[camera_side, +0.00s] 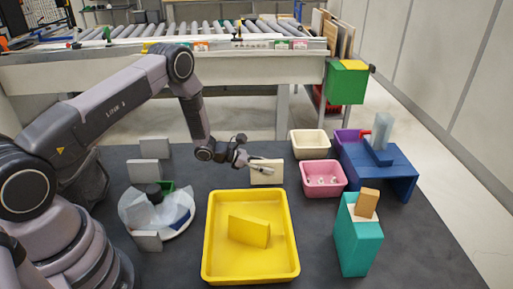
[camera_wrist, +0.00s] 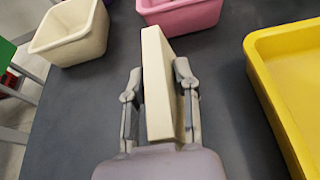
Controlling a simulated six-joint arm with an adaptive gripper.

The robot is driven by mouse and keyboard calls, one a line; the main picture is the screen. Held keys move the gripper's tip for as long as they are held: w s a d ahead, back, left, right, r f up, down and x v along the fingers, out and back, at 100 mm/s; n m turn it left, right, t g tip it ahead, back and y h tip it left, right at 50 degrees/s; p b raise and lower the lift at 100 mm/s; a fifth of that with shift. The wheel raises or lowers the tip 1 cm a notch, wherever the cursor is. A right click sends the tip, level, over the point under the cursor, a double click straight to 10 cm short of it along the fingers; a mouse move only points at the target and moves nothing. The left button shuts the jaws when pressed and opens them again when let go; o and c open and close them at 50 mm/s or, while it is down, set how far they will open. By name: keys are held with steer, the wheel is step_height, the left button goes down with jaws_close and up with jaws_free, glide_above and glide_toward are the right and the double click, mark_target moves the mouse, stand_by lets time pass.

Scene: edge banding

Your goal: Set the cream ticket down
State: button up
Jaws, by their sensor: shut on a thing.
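The cream ticket (camera_side: 268,173) is a thin flat slab standing on edge. It shows behind the yellow tray and left of the pink bin in the side view. My gripper (camera_side: 262,166) is shut on it. In the wrist view the cream ticket (camera_wrist: 158,80) sits between the two fingers of my gripper (camera_wrist: 160,85), pointing away from the palm. The fingers hide part of its sides. I cannot tell whether its lower edge touches the dark table.
A yellow tray (camera_side: 211,240) holds a yellow slab (camera_side: 249,231). A pink bin (camera_side: 323,187) and a cream bin (camera_side: 309,140) stand to the right. A teal block (camera_side: 359,245), a blue stand (camera_side: 395,172) and a white plate (camera_side: 181,231) with items are around. Dark table shows between the bins and the tray.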

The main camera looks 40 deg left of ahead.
steer(key=shift+f, duration=0.15)
steer(key=o, duration=0.9)
steer(key=shift+c, duration=0.2)
